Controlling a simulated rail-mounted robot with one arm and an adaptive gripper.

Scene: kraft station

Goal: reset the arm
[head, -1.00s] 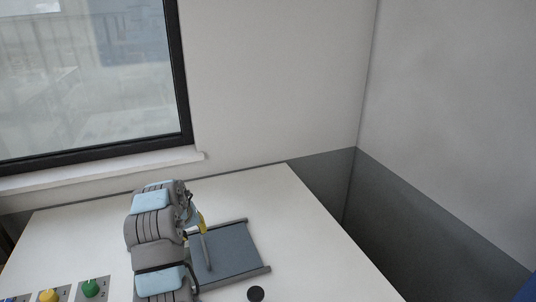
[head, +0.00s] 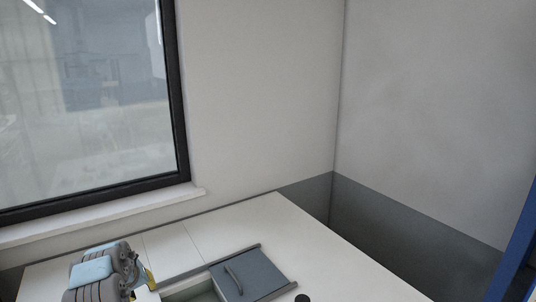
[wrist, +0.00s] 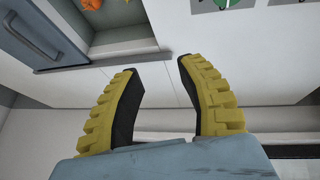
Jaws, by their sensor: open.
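My gripper (wrist: 157,66) is open and empty in the wrist view, its two yellow ribbed fingers with dark pads spread apart above the white table. In the head view, my gripper (head: 149,279) shows only in part at the lower left, left of a grey-blue sliding lid (head: 262,277) with a bar handle. The fingers are apart from the lid's handle (wrist: 36,38), which shows at the upper left of the wrist view.
An open recess (head: 193,291) lies left of the lid in the white table (head: 222,236). An orange knob (wrist: 91,4) and a green knob (wrist: 227,3) show at the wrist view's top edge. A window (head: 90,100) and walls stand behind. The table's right side is mostly clear.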

